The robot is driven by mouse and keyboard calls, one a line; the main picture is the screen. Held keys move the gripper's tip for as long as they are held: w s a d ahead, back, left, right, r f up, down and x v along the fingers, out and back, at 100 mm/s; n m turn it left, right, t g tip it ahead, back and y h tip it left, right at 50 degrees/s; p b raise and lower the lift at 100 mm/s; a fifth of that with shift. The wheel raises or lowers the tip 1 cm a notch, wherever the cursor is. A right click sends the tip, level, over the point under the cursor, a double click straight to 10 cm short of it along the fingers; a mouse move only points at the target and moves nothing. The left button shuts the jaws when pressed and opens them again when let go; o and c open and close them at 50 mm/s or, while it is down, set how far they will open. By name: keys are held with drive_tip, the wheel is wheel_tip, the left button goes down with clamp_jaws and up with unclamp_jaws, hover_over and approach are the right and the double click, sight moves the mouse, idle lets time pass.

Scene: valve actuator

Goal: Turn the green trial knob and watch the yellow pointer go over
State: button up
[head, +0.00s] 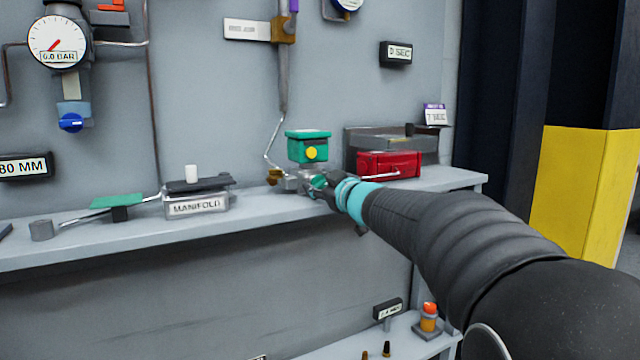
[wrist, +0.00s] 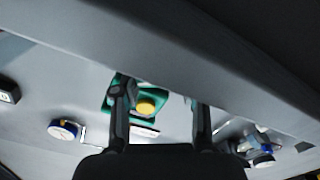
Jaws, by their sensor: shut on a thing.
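The valve actuator (head: 308,138) is a green box on a grey metal body on the shelf, in the middle of the head view. A round yellow piece (head: 312,153) sits on its front; which way any pointer on it faces is too small to tell. Below it, the green trial knob (head: 319,182) shows at the tips of my gripper (head: 322,187). My gripper is shut on the knob, which the fingers partly hide. In the wrist view, the fingers (wrist: 160,105) stand either side of the yellow piece (wrist: 146,106) and green box, seen beyond them.
A red box (head: 388,164) stands close right of the actuator, in front of a grey tray. The manifold block (head: 196,206) lies to the left on the shelf. A bent pipe runs down the wall to the actuator. A dial gauge (head: 57,40) hangs upper left.

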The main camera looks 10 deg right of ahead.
idle(0.3)
drive_tip(key=o, duration=1.2)
drive_tip(key=shift+c, duration=0.2)
drive_tip(key=shift+s, duration=0.1)
drive_tip(key=v, duration=1.2)
